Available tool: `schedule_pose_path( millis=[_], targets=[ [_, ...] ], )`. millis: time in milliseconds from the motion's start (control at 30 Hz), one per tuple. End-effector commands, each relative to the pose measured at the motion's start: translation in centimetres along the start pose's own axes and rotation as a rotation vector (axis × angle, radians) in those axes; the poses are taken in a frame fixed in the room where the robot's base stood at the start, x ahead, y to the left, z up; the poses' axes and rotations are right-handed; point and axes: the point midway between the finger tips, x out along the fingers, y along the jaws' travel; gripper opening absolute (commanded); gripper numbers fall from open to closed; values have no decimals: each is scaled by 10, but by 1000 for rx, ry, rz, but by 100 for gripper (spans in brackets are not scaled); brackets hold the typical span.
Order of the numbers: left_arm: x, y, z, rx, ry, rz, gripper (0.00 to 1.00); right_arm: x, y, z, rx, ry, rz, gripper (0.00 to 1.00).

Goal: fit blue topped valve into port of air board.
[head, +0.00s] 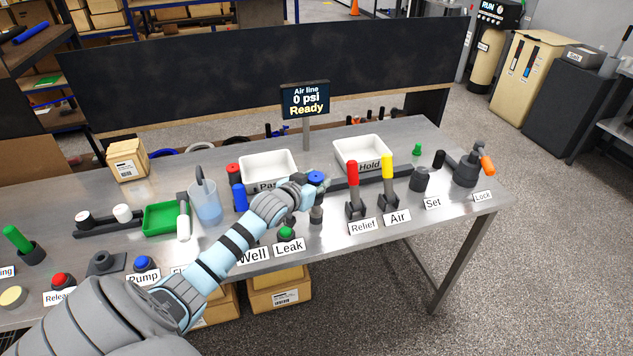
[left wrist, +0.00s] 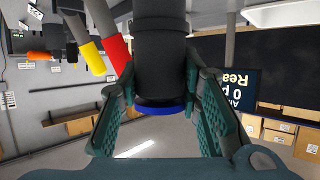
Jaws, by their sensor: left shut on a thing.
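My left gripper (head: 318,183) is at the middle of the table, above the Leak label. It is shut on the blue topped valve (head: 316,177), whose blue top shows between the fingers. In the left wrist view, the fingers (left wrist: 160,105) grip a dark cylinder with a blue rim (left wrist: 160,60). A dark flat bar (head: 372,178), perhaps the air board, runs right from the gripper behind the levers. A grey fitting (head: 316,214) stands just below the gripper. Whether it touches the valve is unclear, and the port cannot be made out.
The red Relief lever (head: 352,176) and yellow Air lever (head: 388,172) stand close on the right. White trays Pass (head: 268,163) and Hold (head: 362,150) lie behind. A clear jug (head: 206,202) and green tray (head: 164,219) stand left. The sign (head: 305,100) reads 0 psi, Ready.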

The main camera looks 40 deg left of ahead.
Motion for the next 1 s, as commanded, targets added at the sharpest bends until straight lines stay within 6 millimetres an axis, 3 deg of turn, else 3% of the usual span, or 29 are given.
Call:
schedule_pose_path(
  millis=[1000],
  targets=[
    [12,0,29,0,0,1,1,19,-1,2,0,0,0,40]
  ],
)
